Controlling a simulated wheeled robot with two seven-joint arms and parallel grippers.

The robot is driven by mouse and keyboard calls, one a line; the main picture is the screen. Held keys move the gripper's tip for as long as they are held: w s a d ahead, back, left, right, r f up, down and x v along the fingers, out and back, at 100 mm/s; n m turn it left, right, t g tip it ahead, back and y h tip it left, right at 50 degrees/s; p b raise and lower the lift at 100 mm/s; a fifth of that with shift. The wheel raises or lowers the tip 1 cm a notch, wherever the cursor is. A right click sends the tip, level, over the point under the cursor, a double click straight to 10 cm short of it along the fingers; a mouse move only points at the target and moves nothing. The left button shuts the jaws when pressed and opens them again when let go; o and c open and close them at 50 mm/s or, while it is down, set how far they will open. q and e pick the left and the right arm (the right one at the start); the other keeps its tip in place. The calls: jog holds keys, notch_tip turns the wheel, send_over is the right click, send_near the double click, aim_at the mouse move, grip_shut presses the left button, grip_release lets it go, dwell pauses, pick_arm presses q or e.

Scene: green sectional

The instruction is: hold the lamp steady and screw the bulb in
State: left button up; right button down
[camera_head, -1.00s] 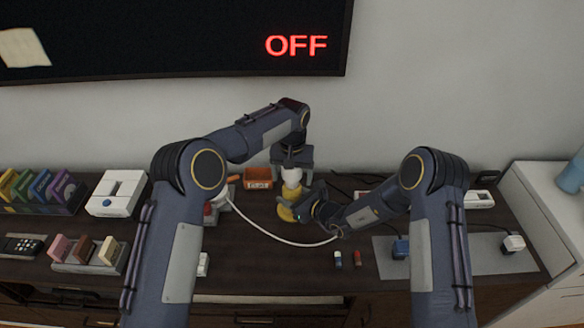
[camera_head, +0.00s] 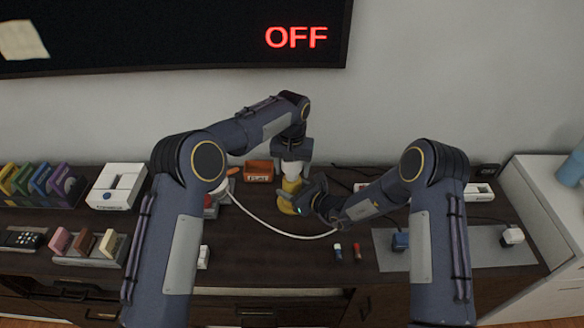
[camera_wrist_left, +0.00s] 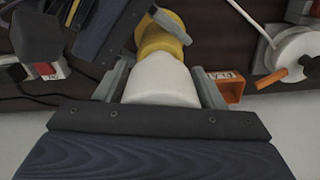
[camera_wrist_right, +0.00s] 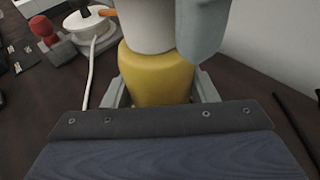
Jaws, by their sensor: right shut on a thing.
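The yellow lamp (camera_head: 289,192) stands on the dark table below the screen. The white bulb (camera_wrist_left: 165,80) sits at its top, in line with it; whether its thread is seated is hidden. My left gripper (camera_head: 292,163) comes down from above, with its fingers on either side of the bulb and narrow gaps showing in the left wrist view. My right gripper (camera_wrist_right: 160,92) is shut on the lamp's yellow body from the right. In the right wrist view, a grey finger of my left gripper hangs beside the white part above the yellow body.
An orange box (camera_head: 258,170) stands behind left of the lamp. A white cable (camera_head: 270,230) curves across the table in front. Two small items (camera_head: 347,252) lie front right. A grey mat (camera_head: 450,248) lies farther right. The wall screen (camera_head: 180,35) reads OFF.

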pick_arm(q)
jog(key=shift+o, duration=1.3)
jog(key=shift+r, duration=0.15)
notch_tip(320, 180, up, 12)
jog(key=shift+f, duration=0.15)
pick_arm(e)
jog(key=shift+c, duration=2.4)
grip_release()
pick_arm(q)
jog(key=shift+f+b, duration=0.65)
jog(key=shift+f, duration=0.05)
pick_arm(e)
jog(key=v, duration=0.8)
